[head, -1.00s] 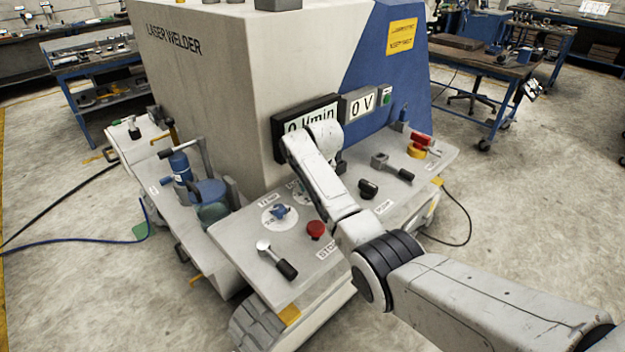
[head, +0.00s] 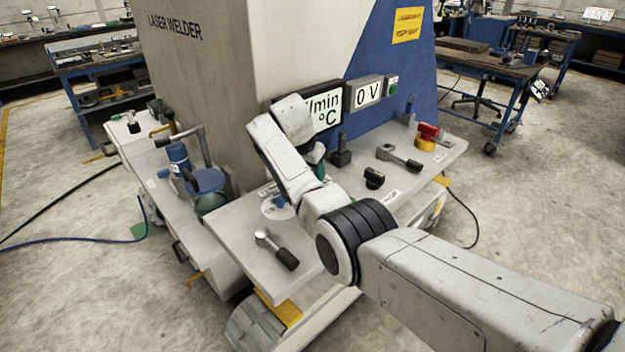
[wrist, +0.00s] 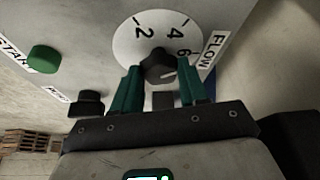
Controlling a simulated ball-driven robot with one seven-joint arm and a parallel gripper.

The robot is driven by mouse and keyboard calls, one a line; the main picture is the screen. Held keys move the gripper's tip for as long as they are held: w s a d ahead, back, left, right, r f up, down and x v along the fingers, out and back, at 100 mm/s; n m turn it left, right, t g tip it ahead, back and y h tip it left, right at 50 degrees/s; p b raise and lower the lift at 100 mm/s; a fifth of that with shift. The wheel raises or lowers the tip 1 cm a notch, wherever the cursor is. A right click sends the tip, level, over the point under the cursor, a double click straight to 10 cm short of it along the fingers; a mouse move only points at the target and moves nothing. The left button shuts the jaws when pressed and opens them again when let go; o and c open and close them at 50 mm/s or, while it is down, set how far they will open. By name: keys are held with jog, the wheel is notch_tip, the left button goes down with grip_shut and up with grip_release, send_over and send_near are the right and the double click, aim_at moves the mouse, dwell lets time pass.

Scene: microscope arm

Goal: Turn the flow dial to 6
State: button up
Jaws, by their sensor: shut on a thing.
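The flow dial (wrist: 133,47) is a white disc marked 2, 4 and 6 in the wrist view, with a FLOW label (wrist: 215,50) at its right. Its black knob (wrist: 158,68) sits between the green fingers of my gripper (wrist: 160,85), which is shut on it. A light mark on the knob points roughly toward the 6 side; the exact setting is hard to read. In the head view my arm hides the held knob, and only a bit of green finger shows below my wrist. The display (head: 325,106) is partly covered: "/min" and "°C" show, but the flow value is hidden.
A green START button (wrist: 44,59) and a black knob (wrist: 86,103) stand beside the dial in the wrist view. On the panel in the head view are a lever (head: 276,249), a black knob (head: 374,178), another lever (head: 399,158) and a partly covered dial with a blue knob (head: 281,209).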

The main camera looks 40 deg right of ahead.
jog(key=shift+w+m+g+b, duration=0.15)
jog(key=shift+m+g+b, duration=0.25)
jog(key=shift+m+b, duration=0.85)
jog(key=shift+r+b, duration=0.1)
jog(key=shift+b, duration=0.2)
jog(key=o, duration=1.1)
jog(key=v, duration=1)
jog(key=shift+a+r, duration=0.25)
